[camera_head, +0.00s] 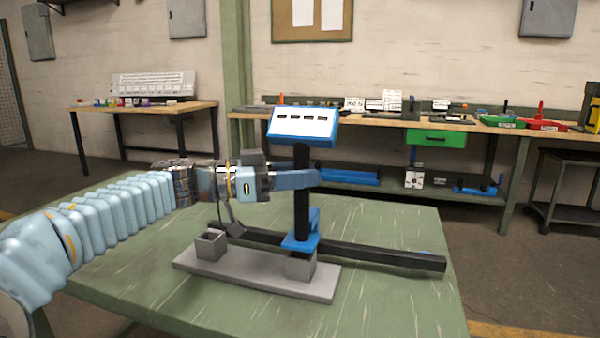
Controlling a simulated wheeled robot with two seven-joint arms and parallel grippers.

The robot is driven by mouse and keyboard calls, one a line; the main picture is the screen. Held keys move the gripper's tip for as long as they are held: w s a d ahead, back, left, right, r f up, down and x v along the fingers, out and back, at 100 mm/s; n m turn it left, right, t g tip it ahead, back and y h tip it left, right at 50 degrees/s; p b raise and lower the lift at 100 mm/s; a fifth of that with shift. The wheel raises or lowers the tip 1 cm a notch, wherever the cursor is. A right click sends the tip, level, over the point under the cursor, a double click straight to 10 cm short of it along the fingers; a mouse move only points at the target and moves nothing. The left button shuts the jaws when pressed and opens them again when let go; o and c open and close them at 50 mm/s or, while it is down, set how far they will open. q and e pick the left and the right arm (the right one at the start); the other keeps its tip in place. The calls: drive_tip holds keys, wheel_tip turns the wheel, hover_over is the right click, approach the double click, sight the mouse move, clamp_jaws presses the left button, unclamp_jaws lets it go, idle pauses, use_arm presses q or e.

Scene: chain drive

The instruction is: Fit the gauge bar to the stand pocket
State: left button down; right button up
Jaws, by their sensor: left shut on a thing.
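My left gripper (304,179) comes in from the left and is shut on an upright black bar (302,210), which I take to be the gauge bar. A blue-framed white panel (303,124) with several dark slots tops the bar. A blue foot piece (301,243) is at its lower end. The grey stand (255,278) lies on the green table with two square pockets. The left pocket (211,245) looks open and empty. The right pocket (300,267) is directly under the blue foot, which hides its opening; I cannot tell whether anything is seated inside. My right gripper is out of view.
A long black beam (385,256) lies across the green table (400,300) behind the stand, running right. The table's front right is clear. Workbenches with small parts and a green drawer (436,138) stand along the back wall.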

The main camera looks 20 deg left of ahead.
use_arm(q)
drive_tip(key=shift+f+b, duration=0.3)
drive_tip(key=shift+f, duration=0.5)
drive_tip(key=c, duration=0.8)
unclamp_jaws()
drive_tip(key=shift+o, duration=0.6)
drive_tip(key=shift+f, duration=0.3)
drive_tip(key=v, duration=1.4)
drive_tip(key=shift+s+d, duration=0.1)
